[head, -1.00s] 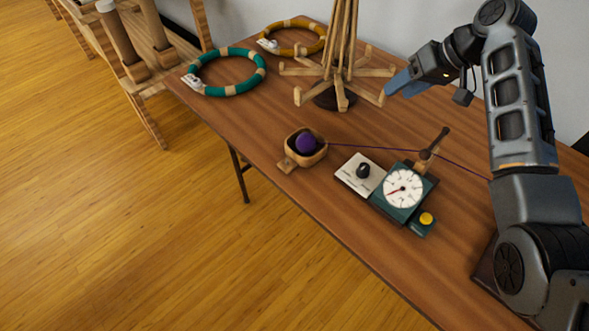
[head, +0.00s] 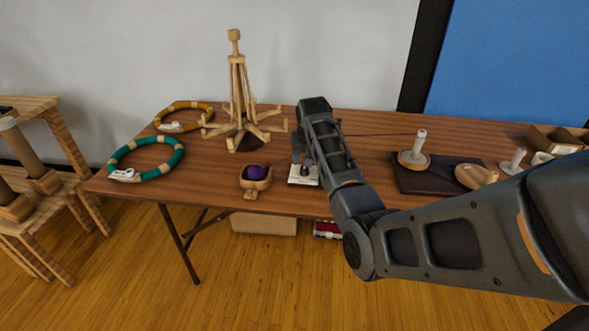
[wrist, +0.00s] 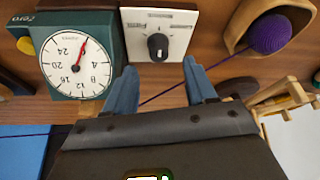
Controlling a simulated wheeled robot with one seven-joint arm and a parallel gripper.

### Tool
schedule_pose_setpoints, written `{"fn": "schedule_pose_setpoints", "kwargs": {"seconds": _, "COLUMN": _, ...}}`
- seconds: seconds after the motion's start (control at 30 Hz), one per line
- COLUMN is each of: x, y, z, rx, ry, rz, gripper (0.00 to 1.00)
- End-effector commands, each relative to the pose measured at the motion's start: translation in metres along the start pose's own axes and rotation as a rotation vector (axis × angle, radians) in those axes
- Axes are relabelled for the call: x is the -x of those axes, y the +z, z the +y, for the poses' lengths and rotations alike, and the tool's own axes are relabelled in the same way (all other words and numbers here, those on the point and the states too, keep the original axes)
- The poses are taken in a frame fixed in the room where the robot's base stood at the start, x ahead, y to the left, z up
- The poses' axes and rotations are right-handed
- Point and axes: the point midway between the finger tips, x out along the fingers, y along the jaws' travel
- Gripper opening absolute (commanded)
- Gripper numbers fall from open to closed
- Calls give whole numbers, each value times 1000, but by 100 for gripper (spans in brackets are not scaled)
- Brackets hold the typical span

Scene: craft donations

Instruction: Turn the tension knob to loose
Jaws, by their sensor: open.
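The tension knob (wrist: 157,46) is a small black knob with a pale pointer mark, on a white panel (wrist: 184,19). The lettering on the panel appears upside down and is hard to read. I see no contact with the knob. In the head view the knob (head: 304,170) and panel (head: 302,181) show just left of my arm, which hides most of the gripper.
A green box with a round white dial (wrist: 77,62) adjoins the panel. A wooden bowl (head: 246,185) holds purple yarn (head: 256,172), its strand running across the table (head: 210,189).

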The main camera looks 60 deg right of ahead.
Motion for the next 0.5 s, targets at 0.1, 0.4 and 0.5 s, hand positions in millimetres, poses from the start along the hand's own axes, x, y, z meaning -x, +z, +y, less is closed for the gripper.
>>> {"fn": "schedule_pose_setpoints", "kwargs": {"seconds": 0.1, "x": -18, "y": 0, "z": 0, "rx": 1, "ry": 0, "rz": -2, "gripper": 56}}
{"fn": "schedule_pose_setpoints", "kwargs": {"seconds": 0.4, "x": -47, "y": 0, "z": -1, "rx": 2, "ry": -2, "rz": -1, "gripper": 56}}
{"fn": "schedule_pose_setpoints", "kwargs": {"seconds": 0.5, "x": -50, "y": 0, "z": -1, "rx": 2, "ry": -2, "rz": 1, "gripper": 56}}
